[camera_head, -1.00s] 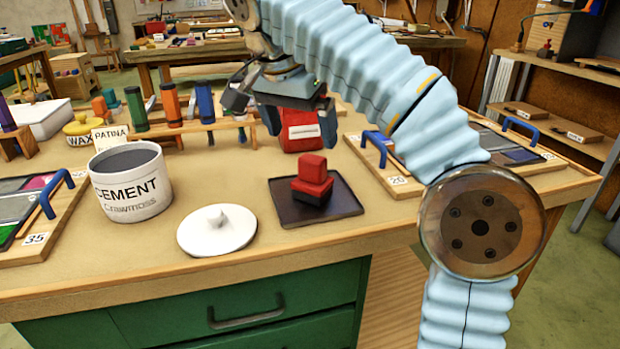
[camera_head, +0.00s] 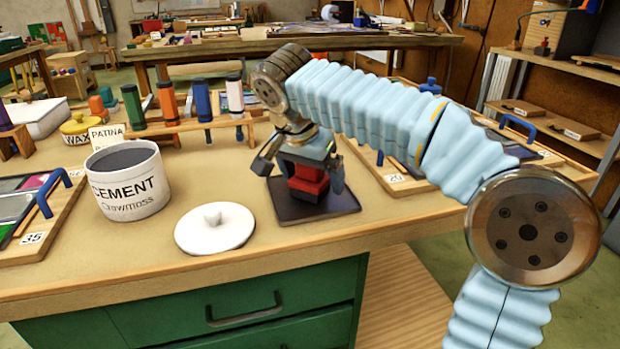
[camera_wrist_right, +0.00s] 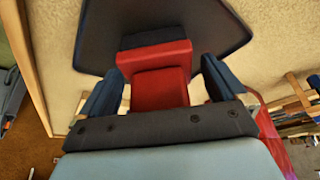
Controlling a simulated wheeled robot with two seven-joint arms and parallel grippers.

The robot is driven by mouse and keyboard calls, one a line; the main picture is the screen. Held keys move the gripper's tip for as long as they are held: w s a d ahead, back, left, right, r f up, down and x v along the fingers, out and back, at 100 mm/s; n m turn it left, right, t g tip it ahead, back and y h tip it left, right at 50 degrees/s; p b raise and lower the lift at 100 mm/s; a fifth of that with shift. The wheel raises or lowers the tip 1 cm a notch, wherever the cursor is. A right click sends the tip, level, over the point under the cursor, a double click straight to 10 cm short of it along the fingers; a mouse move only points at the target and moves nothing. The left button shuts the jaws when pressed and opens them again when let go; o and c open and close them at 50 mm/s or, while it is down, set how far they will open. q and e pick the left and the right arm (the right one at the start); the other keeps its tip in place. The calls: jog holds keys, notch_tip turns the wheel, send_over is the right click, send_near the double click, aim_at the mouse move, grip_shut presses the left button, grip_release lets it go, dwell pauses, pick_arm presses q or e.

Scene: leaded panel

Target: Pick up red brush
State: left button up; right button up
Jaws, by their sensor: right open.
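The red brush (camera_head: 308,182) has a red stepped block on a black base and stands on a dark square tray (camera_head: 335,205) near the bench's front. My right gripper (camera_head: 300,174) is open above it, and its arm hides part of the brush top. In the right wrist view, the red brush (camera_wrist_right: 160,88) lies between the two blue fingers of my right gripper (camera_wrist_right: 160,82), with a gap at each side. I see no grip on it. My left gripper is out of view.
A white lid (camera_head: 214,232) and a cement tub (camera_head: 128,182) stand left of the tray. A rack of coloured tubes (camera_head: 200,122) is behind. Panels with blue handles lie at left (camera_head: 40,215) and right. The bench front between lid and tray is clear.

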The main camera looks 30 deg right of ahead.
jog(key=c, duration=1.3)
jog(key=shift+o, duration=0.2)
jog(key=shift+r, duration=1.55)
jog(key=s+d+r, duration=0.2)
jog(key=s+r, duration=0.8)
jog(key=s, duration=0.3)
jog(key=shift+s+d, duration=0.25)
jog(key=shift+s, duration=0.15)
